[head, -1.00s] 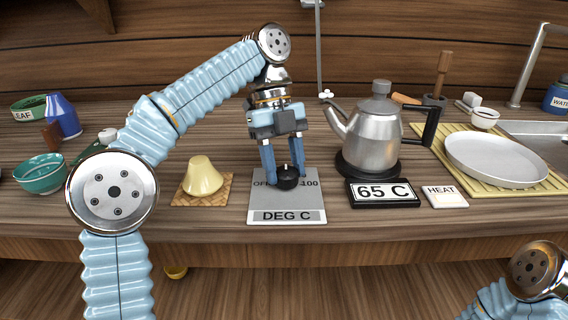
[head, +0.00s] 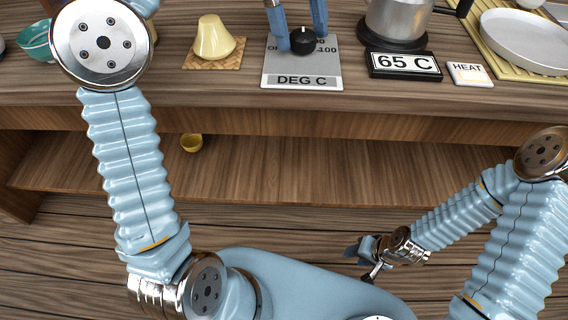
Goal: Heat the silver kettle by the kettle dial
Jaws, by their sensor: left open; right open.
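The silver kettle (head: 398,18), cut off by the top edge in the head view, stands on its dark round base (head: 392,38). The black kettle dial (head: 303,42) sits on a grey plate marked DEG C (head: 301,82), its white mark pointing roughly away from me. My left gripper (head: 300,36) is open, with its blue fingers apart on either side of the dial; whether they touch it I cannot tell. The display (head: 403,65) reads 65 C. A white HEAT tile (head: 468,74) lies right of it. My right gripper (head: 360,250) is open and empty, low near my body.
A cream cone-shaped pot (head: 214,38) stands on a woven mat (head: 190,62) left of the dial plate. A teal bowl (head: 36,42) is further left. A white plate (head: 525,40) lies on a bamboo mat (head: 490,45) at right.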

